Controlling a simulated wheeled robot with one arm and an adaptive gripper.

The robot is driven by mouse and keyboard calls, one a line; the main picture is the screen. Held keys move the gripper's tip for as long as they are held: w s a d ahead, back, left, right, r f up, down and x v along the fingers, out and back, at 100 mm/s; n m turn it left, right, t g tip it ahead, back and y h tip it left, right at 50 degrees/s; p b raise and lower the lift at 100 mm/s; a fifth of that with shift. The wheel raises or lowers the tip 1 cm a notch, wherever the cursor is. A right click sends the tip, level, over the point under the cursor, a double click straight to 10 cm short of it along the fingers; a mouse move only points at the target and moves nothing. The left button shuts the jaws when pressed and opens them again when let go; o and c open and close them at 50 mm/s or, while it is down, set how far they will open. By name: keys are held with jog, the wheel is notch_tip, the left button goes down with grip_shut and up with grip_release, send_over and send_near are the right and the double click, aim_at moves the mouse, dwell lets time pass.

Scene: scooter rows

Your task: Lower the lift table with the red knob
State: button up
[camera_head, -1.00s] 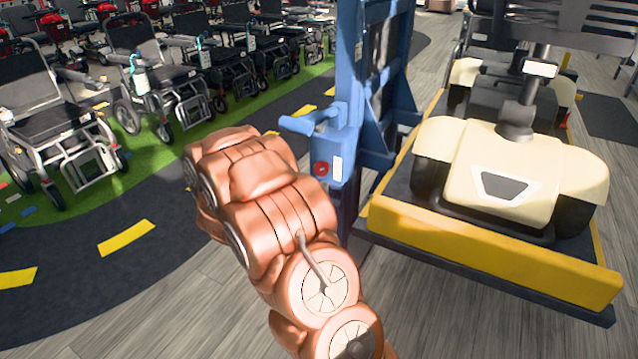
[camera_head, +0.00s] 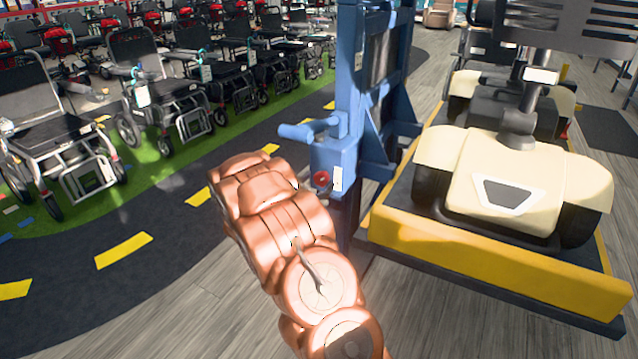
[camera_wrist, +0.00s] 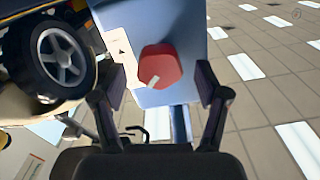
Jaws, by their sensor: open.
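The red knob (camera_head: 321,179) sits on the front of a blue control box (camera_head: 334,157) on the lift's mast. In the wrist view the red knob (camera_wrist: 160,66) is large, with a pale mark on its lower edge. My gripper (camera_wrist: 160,85) is open, its two fingers on either side of the knob, with gaps to both. Contact cannot be made out. In the head view my arm hides most of the gripper. The lift table (camera_head: 480,255) has a yellow front edge and bears a cream scooter (camera_head: 500,180).
A blue handle (camera_head: 310,130) juts left from the control box. The blue mast (camera_head: 362,90) stands behind it. Rows of wheelchairs (camera_head: 160,95) stand on green carpet at left. Grey wooden floor (camera_head: 210,310) and a dark lane with yellow dashes lie clear between.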

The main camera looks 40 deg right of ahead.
jog(key=shift+w+d, duration=0.15)
jog(key=shift+d, duration=0.3)
jog(key=shift+c, duration=0.2)
jog(key=c, duration=1.1)
